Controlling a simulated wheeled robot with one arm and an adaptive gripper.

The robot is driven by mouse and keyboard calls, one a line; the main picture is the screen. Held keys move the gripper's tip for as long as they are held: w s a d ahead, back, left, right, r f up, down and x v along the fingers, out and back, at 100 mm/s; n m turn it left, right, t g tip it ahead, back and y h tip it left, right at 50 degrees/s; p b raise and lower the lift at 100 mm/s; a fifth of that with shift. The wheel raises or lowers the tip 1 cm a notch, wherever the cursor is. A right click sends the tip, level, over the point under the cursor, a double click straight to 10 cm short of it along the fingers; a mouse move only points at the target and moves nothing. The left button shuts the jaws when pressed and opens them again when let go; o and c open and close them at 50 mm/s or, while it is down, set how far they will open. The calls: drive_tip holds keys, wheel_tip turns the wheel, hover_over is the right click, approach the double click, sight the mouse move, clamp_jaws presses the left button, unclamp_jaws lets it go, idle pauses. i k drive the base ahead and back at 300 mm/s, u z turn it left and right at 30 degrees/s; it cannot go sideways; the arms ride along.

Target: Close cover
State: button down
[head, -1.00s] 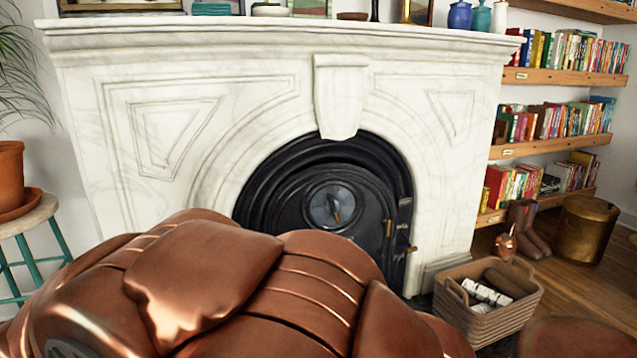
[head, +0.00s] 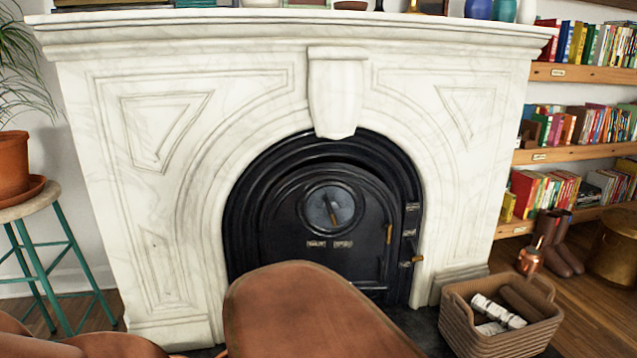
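The black arched cover (head: 345,232) sits in the opening of the white marble fireplace (head: 130,180). It has a round dial with a pointer in its upper middle and a brass handle on its right side. A second brass latch (head: 411,261) sticks out from the black frame at the right. The cover looks slightly set back at its top edge; I cannot tell if it is fully shut. My gripper is not in view.
A stool (head: 50,262) with a potted plant stands at the left. Bookshelves (head: 575,152), boots (head: 556,243) and a brass pot are at the right.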

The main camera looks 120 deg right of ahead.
sight(357, 251)
drive_tip(key=u, duration=0.1)
drive_tip(key=k, duration=0.75)
drive_tip(key=z, duration=1.6)
drive_tip(key=k, duration=0.3)
drive_tip(key=z, duration=1.35)
